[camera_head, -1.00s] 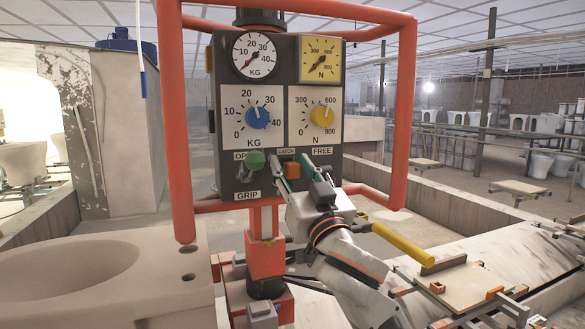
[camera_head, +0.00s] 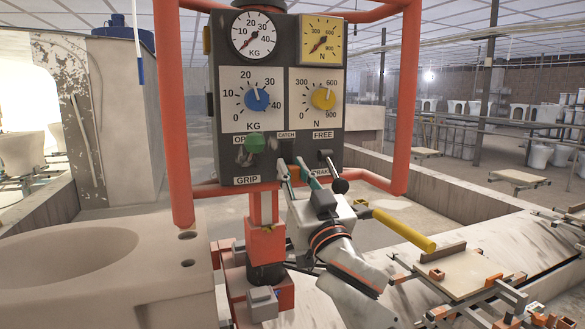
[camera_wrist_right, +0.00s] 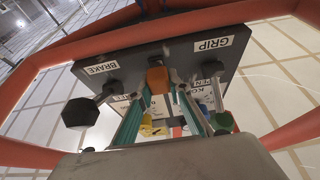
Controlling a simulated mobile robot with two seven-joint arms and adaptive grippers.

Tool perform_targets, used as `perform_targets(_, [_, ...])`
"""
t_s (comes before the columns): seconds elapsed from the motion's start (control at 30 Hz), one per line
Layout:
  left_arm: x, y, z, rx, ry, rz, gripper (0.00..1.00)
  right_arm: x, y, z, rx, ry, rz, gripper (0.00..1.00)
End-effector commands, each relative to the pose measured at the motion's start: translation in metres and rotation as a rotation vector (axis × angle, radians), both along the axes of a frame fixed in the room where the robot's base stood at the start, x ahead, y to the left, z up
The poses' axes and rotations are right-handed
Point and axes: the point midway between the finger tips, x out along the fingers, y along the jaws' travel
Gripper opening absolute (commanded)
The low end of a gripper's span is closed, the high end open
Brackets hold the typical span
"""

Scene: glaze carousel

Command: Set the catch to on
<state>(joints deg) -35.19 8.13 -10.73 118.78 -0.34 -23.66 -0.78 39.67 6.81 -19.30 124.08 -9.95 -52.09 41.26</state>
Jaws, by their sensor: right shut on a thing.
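The catch is an orange block (camera_wrist_right: 158,80) on the dark control panel (camera_head: 230,100), in its lower middle under the label CATCH. In the wrist view it sits between the tips of my right gripper (camera_wrist_right: 163,98), which is shut on it. My left gripper is not in view.
A green knob (camera_head: 255,143) is left of the catch, above GRIP. A black-knobbed lever (camera_head: 340,187) is close on the right, by FREE and BRAKE. A red tube frame (camera_head: 402,110) surrounds the panel. A pale basin (camera_head: 150,280) stands at left.

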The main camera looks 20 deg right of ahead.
Motion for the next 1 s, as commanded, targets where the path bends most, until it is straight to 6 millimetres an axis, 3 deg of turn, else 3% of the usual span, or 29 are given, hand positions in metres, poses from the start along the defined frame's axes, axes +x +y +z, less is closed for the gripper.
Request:
perform_targets(0.03, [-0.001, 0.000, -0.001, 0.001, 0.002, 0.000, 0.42, 0.002, 0.001, -0.007, -0.003, 0.013, 0.000, 0.26])
perform_targets(0.1, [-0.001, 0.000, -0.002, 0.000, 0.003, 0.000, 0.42, 0.002, 0.001, -0.007, -0.003, 0.012, 0.000, 0.36])
perform_targets(0.53, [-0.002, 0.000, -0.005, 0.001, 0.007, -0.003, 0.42, -0.006, 0.001, -0.008, -0.001, 0.008, 0.001, 0.36])
perform_targets(1.0, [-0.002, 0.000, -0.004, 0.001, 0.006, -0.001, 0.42, -0.084, -0.002, -0.040, 0.001, 0.010, 0.002, 0.36])
